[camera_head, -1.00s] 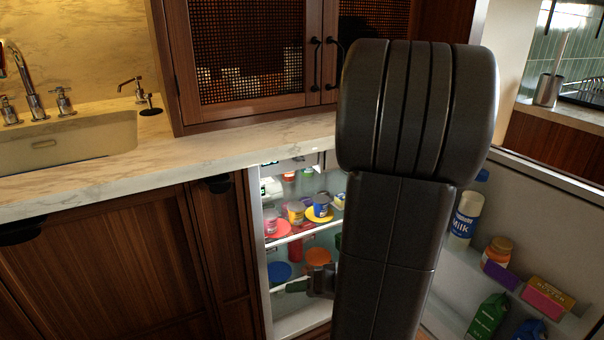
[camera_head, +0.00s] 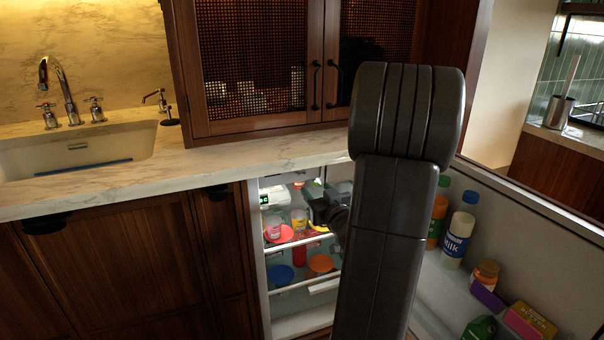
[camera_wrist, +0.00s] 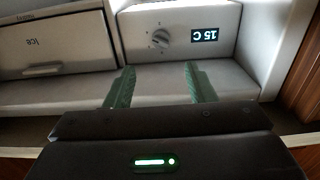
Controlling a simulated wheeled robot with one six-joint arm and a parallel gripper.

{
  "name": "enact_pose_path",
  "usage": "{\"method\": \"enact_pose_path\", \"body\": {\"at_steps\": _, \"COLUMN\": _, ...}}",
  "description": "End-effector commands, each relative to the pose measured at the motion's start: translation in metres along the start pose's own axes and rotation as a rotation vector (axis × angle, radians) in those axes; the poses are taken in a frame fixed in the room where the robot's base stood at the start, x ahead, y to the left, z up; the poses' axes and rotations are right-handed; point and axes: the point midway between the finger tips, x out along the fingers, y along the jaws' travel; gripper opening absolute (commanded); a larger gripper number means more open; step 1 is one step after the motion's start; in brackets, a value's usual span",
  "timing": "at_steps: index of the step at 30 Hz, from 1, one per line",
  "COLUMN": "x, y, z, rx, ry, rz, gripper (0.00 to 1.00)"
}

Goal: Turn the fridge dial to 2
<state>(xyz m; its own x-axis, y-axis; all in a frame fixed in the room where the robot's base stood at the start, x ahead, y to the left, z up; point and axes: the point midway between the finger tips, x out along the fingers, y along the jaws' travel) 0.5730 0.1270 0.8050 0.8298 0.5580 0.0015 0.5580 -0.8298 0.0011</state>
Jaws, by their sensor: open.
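The fridge dial (camera_wrist: 160,37) is a small round grey knob with marks around it, on a light panel in the wrist view. The number the dial points to is too small to read. My gripper (camera_wrist: 158,72) is open, its two green fingers spread below the dial and apart from it, with nothing between them. In the head view the open fridge (camera_head: 300,322) shows behind my arm, which hides part of the inside. The dial cannot be made out there.
An ice compartment (camera_wrist: 58,45) is left of the dial panel. The open door at right holds a milk bottle (camera_head: 458,238) and other goods. The marble counter (camera_head: 240,158) overhangs the fridge top.

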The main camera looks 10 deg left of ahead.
Motion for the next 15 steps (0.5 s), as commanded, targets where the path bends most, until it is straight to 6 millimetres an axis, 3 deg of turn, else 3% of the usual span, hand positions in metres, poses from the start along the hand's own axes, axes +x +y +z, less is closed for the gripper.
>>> {"method": "enact_pose_path", "body": {"at_steps": 9, "x": 0.069, "y": -0.002, "z": 0.0, "rx": 0.0, "ry": -0.001, "rz": -0.005, "gripper": 0.5}}
{"method": "enact_pose_path", "body": {"at_steps": 15, "x": 0.1, "y": -0.001, "z": 0.0, "rx": 0.0, "ry": -0.001, "rz": -0.004, "gripper": 0.5}}
